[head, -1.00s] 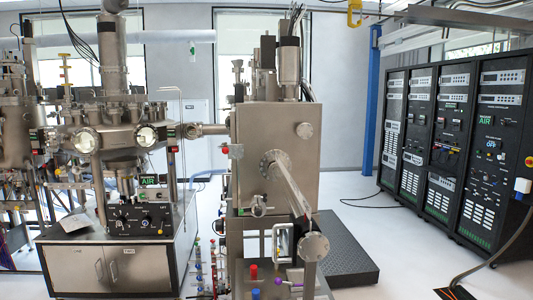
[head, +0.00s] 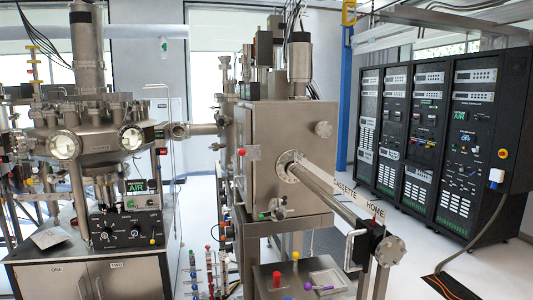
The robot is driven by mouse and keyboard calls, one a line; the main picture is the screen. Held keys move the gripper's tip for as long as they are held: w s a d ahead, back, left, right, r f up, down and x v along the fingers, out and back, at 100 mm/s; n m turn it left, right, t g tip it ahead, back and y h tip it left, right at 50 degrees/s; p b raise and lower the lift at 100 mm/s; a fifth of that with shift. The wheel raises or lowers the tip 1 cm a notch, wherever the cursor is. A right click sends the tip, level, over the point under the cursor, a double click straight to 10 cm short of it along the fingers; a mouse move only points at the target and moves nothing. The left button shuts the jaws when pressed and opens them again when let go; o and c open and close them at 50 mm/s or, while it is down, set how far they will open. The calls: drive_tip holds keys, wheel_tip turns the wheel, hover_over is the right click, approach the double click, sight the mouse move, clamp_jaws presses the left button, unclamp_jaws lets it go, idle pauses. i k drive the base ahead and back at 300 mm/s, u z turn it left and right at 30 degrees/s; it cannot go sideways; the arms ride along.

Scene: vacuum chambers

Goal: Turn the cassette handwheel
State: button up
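A long tube (head: 335,192) sticks out of the steel box chamber (head: 262,150) toward the lower right, beside a strip marked "CASSETTE HOME" (head: 358,197). At its outer end are a black block (head: 375,243) with a small red pointer and a round grey metal disc (head: 391,250). I cannot tell whether this disc is the cassette handwheel or an end flange. My gripper is not in view.
Below the tube, a small table (head: 310,270) carries coloured knobbed items and a clear tray. A multi-port chamber on a cabinet (head: 120,277) stands left. Black racks (head: 430,140) stand right. A cable (head: 487,235) crosses the pale floor, which is open before the racks.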

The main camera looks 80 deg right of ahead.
sight(231, 232)
drive_tip(key=u, duration=0.05)
drive_tip(key=i, duration=1.35)
drive_tip(key=z, duration=1.9)
drive_tip(key=i, duration=1.25)
